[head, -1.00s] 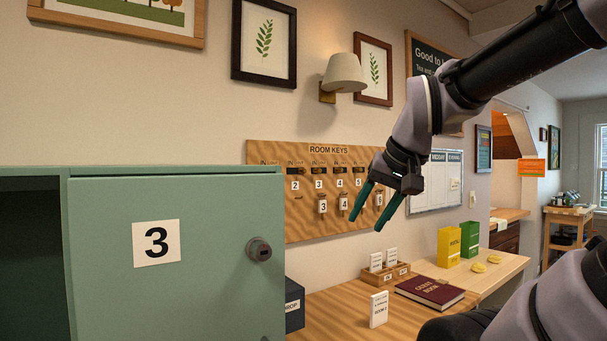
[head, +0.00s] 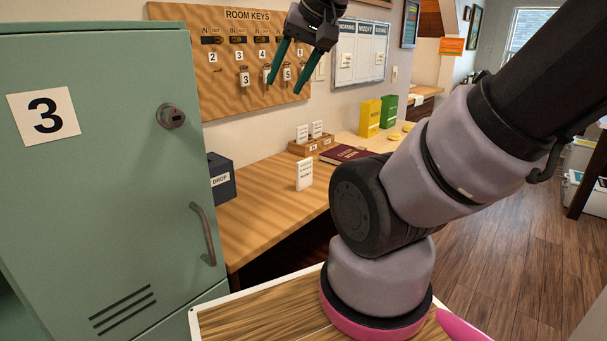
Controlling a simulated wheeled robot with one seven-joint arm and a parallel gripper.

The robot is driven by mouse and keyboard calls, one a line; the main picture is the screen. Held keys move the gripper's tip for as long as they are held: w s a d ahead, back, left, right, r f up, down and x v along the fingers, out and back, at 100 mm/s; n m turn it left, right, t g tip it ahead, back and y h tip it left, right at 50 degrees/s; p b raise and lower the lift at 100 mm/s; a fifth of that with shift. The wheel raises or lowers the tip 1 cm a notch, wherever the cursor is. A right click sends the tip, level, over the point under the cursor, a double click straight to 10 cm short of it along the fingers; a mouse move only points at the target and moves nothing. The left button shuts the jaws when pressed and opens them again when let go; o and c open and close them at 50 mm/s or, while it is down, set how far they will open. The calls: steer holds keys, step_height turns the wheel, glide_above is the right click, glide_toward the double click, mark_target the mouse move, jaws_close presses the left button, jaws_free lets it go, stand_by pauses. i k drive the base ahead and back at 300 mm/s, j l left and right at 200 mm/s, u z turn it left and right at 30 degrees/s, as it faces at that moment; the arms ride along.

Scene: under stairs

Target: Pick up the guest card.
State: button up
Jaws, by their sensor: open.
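A small white card (head: 304,174) stands upright on the wooden desk, in front of a wooden card holder; its print is too small to read now, though it looks like the guest card. Two more white cards (head: 309,132) stand in the holder (head: 312,146). My gripper (head: 280,79) is at the top of the head view, in front of the room keys board, with its green fingers apart, pointing down and empty. It is well above the desk and apart from the cards.
A dark red guest book (head: 345,154) lies right of the holder. A dark drop box (head: 220,178) stands at the desk's left, beside a green locker (head: 110,170) marked 3. Yellow (head: 370,118) and green (head: 388,111) boxes stand farther back. Desk around the card is clear.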

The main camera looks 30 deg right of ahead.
mark_target(305, 168)
steer(key=l+u, duration=0.1)
steer(key=l, duration=0.2)
steer(key=l+z, duration=0.65)
steer(key=l, duration=0.15)
steer(key=i+l+z, duration=0.1)
steer(key=l+z, duration=0.25)
